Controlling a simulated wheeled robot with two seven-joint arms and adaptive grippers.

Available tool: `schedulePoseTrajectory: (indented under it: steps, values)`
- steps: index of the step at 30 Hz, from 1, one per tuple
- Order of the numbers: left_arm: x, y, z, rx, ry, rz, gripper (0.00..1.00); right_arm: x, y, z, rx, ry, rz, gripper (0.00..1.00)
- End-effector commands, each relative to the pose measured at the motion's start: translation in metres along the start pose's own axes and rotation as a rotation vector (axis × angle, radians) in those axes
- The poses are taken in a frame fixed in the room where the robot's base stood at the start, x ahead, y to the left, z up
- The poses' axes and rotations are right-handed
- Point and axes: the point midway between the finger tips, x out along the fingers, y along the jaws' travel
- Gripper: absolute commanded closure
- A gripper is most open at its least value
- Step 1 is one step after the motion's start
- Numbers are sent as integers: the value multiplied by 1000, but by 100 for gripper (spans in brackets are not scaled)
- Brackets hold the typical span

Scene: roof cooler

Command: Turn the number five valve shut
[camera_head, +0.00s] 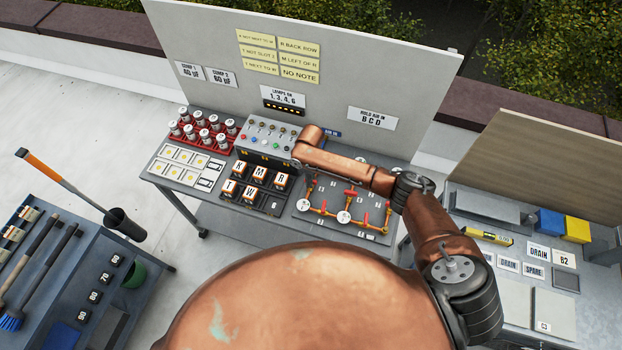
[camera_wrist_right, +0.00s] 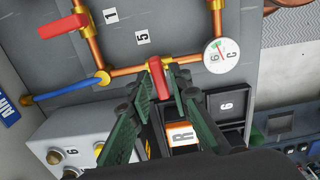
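The valve panel (camera_head: 370,229) carries copper pipes, gauges and several red handles. In the right wrist view, a label "5" (camera_wrist_right: 142,38) sits on the grey panel above a red valve handle (camera_wrist_right: 158,80). My right gripper (camera_wrist_right: 165,80) has its green fingers apart on either side of that handle; contact is unclear. A second red handle (camera_wrist_right: 62,27) stands to the left, and a label "1" (camera_wrist_right: 110,16) is above. In the head view my right arm covers the panel's far part and hides the gripper. My left gripper is not in view.
Letter blocks (camera_head: 259,175) and a button box (camera_head: 268,135) stand left of the panel. A round gauge (camera_wrist_right: 220,53) is right of the handle. A blue pipe (camera_wrist_right: 68,89) runs left. A side table with tools (camera_head: 60,285) is at left.

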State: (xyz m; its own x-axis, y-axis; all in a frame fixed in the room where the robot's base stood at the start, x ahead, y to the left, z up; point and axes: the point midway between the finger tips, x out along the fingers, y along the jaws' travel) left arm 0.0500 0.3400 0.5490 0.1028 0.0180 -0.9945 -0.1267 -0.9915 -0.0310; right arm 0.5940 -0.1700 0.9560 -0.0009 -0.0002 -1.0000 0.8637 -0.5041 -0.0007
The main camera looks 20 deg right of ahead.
Motion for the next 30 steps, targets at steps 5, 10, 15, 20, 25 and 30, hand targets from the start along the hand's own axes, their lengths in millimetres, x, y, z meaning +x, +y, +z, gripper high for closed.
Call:
schedulePoseTrajectory:
  steps: [5,10,15,20,25,30]
  values:
    - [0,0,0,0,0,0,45,0,0,0,0,0,0,72]
    - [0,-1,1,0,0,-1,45,0,0,0,0,1,1,72]
    - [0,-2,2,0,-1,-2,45,-10,1,-1,0,3,2,72]
    - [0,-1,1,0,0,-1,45,-39,1,-1,-2,4,4,72]
    - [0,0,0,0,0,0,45,-75,1,-1,-1,3,2,72]
    - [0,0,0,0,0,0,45,-103,0,0,-1,2,2,72]
